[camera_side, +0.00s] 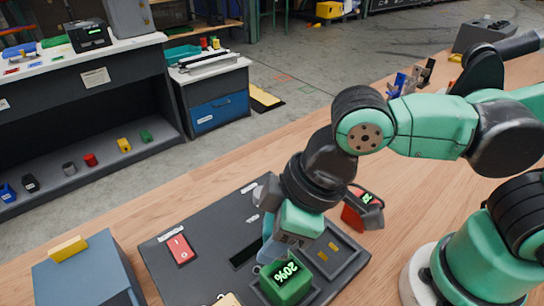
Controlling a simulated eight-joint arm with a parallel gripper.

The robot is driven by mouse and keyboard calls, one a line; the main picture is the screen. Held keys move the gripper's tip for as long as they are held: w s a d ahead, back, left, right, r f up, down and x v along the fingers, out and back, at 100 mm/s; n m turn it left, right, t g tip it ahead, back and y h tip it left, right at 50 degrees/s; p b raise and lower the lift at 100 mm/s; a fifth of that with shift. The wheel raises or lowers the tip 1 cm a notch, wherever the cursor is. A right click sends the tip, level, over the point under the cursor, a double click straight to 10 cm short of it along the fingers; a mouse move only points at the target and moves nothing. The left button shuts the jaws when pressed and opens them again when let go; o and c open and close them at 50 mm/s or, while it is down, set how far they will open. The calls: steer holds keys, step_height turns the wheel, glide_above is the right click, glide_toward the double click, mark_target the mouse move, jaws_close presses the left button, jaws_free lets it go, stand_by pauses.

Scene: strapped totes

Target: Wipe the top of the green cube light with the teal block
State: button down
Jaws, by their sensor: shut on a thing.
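The green cube light (286,284) sits in a dark square holder at the front of the dark panel. Its top face is lit and reads "20%". My gripper (276,250) points down just behind the cube, close to its back top edge. It is shut on a blue-teal piece (268,246), which looks like the teal block. The gripper and wrist hide much of that piece. I cannot tell whether it touches the cube's top.
The dark panel (205,250) carries a red switch (180,248) and an empty square socket (333,254) right of the cube. A red device (362,211) stands behind right. A blue-grey box (85,275) with a yellow block (67,249) is at left.

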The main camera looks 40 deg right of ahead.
steer(key=shift+r, duration=2.8)
steer(key=shift+w, duration=0.1)
steer(key=w+d+m+t+h, duration=0.1)
steer(key=w+d+m+h, duration=0.2)
steer(key=w+d+m, duration=0.6)
steer(key=w+d, duration=0.5)
steer(key=d, duration=0.4)
steer(key=shift+r, duration=0.4)
